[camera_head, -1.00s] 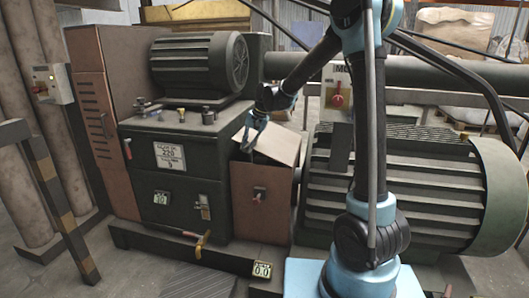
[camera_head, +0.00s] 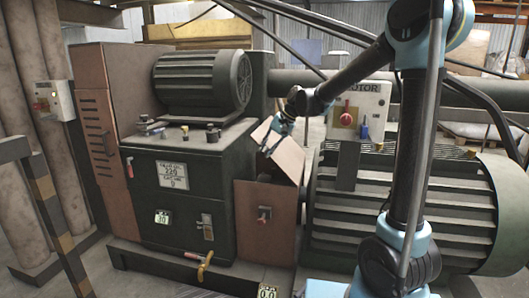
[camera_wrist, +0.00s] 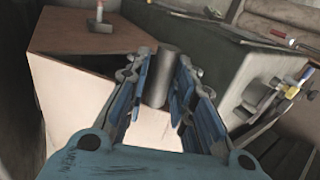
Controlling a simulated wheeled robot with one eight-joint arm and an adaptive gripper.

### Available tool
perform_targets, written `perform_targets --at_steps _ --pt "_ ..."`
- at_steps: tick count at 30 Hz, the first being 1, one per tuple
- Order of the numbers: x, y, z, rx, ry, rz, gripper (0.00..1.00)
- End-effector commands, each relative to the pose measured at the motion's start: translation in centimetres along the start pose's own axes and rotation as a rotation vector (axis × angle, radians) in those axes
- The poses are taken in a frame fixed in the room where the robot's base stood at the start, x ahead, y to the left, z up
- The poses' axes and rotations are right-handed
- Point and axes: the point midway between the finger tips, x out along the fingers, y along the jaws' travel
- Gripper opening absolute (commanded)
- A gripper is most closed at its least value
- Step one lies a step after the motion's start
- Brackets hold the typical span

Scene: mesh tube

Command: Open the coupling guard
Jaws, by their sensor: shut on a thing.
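The coupling guard is a rust-brown box (camera_head: 266,222) between the dark green gear unit and the ribbed motor. Its pale lid (camera_head: 285,158) is tilted up, with a dark gap over the box below it. My gripper (camera_head: 272,146) is at the left edge of the raised lid. In the wrist view, my gripper's blue fingers (camera_wrist: 165,95) stand on both sides of a grey cylindrical bar (camera_wrist: 161,76), shut on what looks like the lid's handle. A pale panel and a brown face (camera_wrist: 85,32) of the guard lie beyond. The exact contact is partly hidden by the fingers.
The green gear unit (camera_head: 176,190) stands left of the guard. The ribbed motor (camera_head: 400,205) stands right, with a grey switch box (camera_head: 358,108) above it. A striped rail (camera_head: 55,200) is at the left.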

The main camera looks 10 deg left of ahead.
Motion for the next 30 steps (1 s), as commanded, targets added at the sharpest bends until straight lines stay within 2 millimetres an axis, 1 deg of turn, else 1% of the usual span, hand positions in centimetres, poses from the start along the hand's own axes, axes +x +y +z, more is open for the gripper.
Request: perform_targets --at_steps 1,9,10,11,12,25,30 --pt "0.0 0.9 0.1 0.001 0.002 0.016 0.0" --pt "0.0 1.0 0.1 0.002 0.002 0.017 0.0" --pt "0.0 1.0 0.1 0.002 0.001 0.017 0.27" --pt "0.0 1.0 0.1 0.002 0.002 0.016 0.34" --pt "0.0 0.9 0.1 0.002 0.001 0.016 0.39" --pt "0.1 0.3 0.2 -0.003 -0.001 0.01 0.39" --pt "-0.6 -0.3 0.2 -0.004 -0.001 0.009 0.39"
